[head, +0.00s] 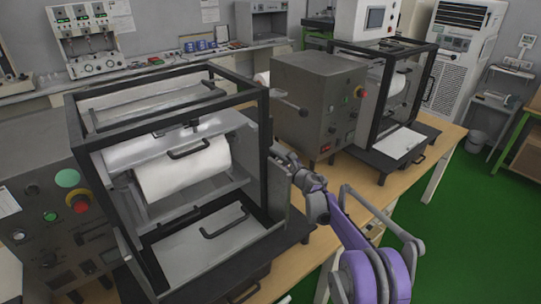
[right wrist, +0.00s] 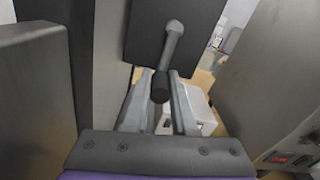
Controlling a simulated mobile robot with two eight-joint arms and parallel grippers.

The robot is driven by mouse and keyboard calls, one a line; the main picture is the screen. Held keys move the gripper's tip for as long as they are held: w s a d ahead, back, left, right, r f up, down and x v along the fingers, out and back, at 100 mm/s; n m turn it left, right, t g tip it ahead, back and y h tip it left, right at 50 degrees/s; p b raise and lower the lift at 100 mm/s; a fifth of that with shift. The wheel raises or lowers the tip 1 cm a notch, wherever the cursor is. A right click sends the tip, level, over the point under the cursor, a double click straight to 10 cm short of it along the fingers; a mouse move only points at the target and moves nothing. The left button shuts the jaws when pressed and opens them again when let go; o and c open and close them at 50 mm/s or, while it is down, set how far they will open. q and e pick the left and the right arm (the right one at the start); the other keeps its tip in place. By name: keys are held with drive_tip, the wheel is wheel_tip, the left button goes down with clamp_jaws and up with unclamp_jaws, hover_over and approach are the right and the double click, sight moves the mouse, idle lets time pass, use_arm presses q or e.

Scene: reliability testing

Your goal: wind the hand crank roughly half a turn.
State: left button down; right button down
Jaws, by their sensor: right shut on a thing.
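The hand crank shows in the right wrist view as a grey arm (right wrist: 172,45) running down from a dark plate to a dark handle (right wrist: 160,85). My right gripper (right wrist: 160,88) has its two grey fingers on either side of that handle and is shut on it. In the head view my purple right arm reaches in from the lower right, and its gripper (head: 277,155) is at the right side of the black-framed machine (head: 267,125). The held crank is hard to make out there. My left gripper is not in view.
The machine holds a white roll (head: 182,172) and stands on a wooden table (head: 300,240). A grey control box (head: 318,95) stands close on the right of my gripper, with a second framed machine (head: 432,95) beyond it. Green floor (head: 455,215) is open at the right.

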drive_tip(key=shift+s+a+m, duration=0.15)
drive_tip(key=shift+a+m, duration=0.05)
drive_tip(key=shift+m, duration=0.3)
drive_tip(key=shift+a, duration=0.1)
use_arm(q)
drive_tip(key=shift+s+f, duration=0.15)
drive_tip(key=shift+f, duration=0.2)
use_arm(e)
drive_tip(key=c, duration=0.7)
unclamp_jaws()
drive_tip(key=shift+c, duration=0.2)
drive_tip(key=shift+s, duration=0.1)
drive_tip(key=shift+s+d+b, duration=0.3)
drive_tip(key=shift+b, duration=0.05)
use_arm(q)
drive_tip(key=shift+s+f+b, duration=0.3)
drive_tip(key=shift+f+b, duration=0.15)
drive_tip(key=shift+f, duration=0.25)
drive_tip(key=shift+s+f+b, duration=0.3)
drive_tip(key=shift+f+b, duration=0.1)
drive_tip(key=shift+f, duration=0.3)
use_arm(e)
drive_tip(key=v, duration=1)
